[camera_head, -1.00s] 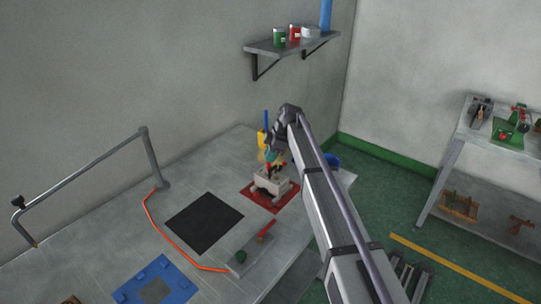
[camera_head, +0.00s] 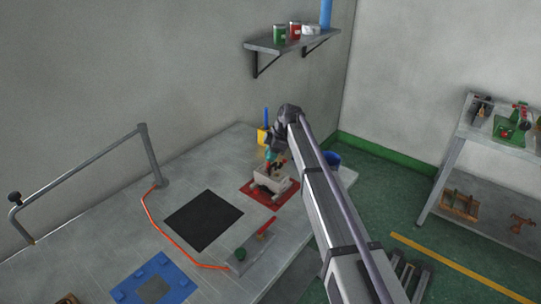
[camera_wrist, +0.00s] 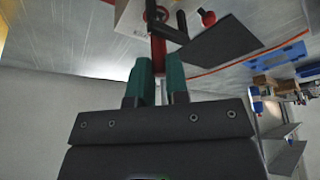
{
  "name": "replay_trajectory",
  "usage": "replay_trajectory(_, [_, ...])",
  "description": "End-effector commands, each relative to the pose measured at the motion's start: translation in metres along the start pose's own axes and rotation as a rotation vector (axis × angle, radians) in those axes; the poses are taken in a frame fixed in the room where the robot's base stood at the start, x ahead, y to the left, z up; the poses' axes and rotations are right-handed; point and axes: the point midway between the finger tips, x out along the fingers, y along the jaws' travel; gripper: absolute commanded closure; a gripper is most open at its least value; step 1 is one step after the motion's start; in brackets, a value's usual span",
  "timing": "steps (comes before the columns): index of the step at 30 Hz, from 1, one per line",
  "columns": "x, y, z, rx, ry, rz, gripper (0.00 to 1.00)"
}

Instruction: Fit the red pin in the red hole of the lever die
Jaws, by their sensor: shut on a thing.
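A pale block-like die (camera_head: 272,180) stands on a red mat (camera_head: 254,192) near the far right end of the table. My gripper (camera_head: 274,158), with teal fingers, is directly above it. In the wrist view my gripper (camera_wrist: 160,72) is shut on the red pin (camera_wrist: 158,48), which points away from the fingers towards the die. Part of the pale die (camera_wrist: 133,20) shows beside the pin, with a dark bar across the pin's far end. The red hole cannot be made out, and I cannot tell whether the pin's tip is inside it.
A black mat (camera_head: 203,221) lies left of the red mat. A blue fixture (camera_head: 154,280) lies at the near left. A yellow container (camera_head: 262,137) stands behind my gripper.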

Motion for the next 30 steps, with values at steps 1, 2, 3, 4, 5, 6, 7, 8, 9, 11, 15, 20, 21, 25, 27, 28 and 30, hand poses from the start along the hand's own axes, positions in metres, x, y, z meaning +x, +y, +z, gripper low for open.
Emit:
replay_trajectory(1, [0.002,0.0,0.001,0.0,0.0,0.0,1.0])
replay_trajectory(2, [0.003,0.0,0.001,0.0,0.0,0.0,1.0])
replay_trajectory(3, [0.004,0.0,0.002,0.0,0.0,0.0,1.0])
replay_trajectory(4, [0.005,0.0,0.002,0.0,0.0,0.0,1.0])
replay_trajectory(5, [0.005,0.0,0.002,0.0,0.0,0.0,1.0])
replay_trajectory(6, [0.006,0.0,0.003,0.0,0.0,0.0,1.0])
replay_trajectory(7, [0.007,0.0,0.003,0.0,0.0,0.0,1.0])
replay_trajectory(8, [0.008,0.0,0.003,0.0,0.0,0.0,1.0])
replay_trajectory(9, [0.009,0.0,0.004,0.0,0.0,0.0,1.0])
replay_trajectory(11, [0.007,0.0,0.003,0.0,0.0,0.0,0.79])
replay_trajectory(15, [0.007,0.0,0.003,0.0,0.0,0.0,0.66])
replay_trajectory(20, [0.007,0.0,0.003,0.0,0.0,0.0,0.55])
replay_trajectory(21, [0.007,0.0,0.003,0.0,0.0,0.0,0.55])
replay_trajectory(25, [0.006,0.0,0.003,0.0,0.0,0.0,0.55])
replay_trajectory(27, [0.002,0.0,0.002,0.0,0.0,0.0,0.55])
replay_trajectory(28, [-0.001,0.0,0.002,0.0,0.0,0.0,0.55])
replay_trajectory(30, [-0.011,0.0,0.001,0.0,0.0,0.0,0.55])
